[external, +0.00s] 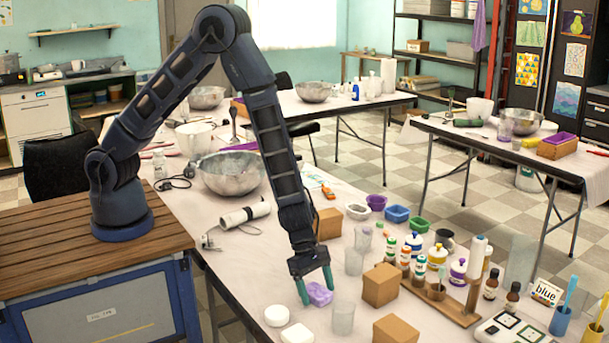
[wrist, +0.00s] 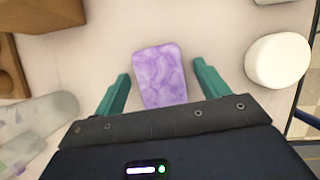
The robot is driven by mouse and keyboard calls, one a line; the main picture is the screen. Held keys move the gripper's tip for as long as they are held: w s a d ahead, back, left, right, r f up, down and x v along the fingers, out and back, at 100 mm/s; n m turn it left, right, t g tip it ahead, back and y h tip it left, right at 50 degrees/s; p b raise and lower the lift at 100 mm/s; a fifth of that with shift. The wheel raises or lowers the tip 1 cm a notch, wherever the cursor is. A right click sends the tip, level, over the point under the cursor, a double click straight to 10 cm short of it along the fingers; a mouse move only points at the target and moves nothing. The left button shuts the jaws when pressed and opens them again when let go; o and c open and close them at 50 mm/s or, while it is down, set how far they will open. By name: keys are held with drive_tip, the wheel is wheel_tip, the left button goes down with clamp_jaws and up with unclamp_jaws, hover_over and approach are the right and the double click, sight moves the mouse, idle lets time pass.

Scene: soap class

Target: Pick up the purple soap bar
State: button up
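The purple soap bar (external: 319,294) lies on the white-covered table in the external view. It is marbled light purple, and in the wrist view the soap bar (wrist: 160,76) lies between the two green fingers. My gripper (external: 317,288) is low over the table with its fingers on either side of the bar. In the wrist view my gripper (wrist: 158,90) is open, with a gap between each finger and the bar. The bar's near end is partly hidden by the gripper body.
A clear cup (external: 342,318) and a brown box (external: 380,285) stand right of the gripper. White round soap (external: 277,315) and another white piece (external: 297,333) lie at the front left. In the wrist view, white soap (wrist: 278,61) is right and clear cups (wrist: 40,125) are left.

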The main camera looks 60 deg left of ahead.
drive_tip(key=c, duration=1)
drive_tip(key=shift+r, duration=0.15)
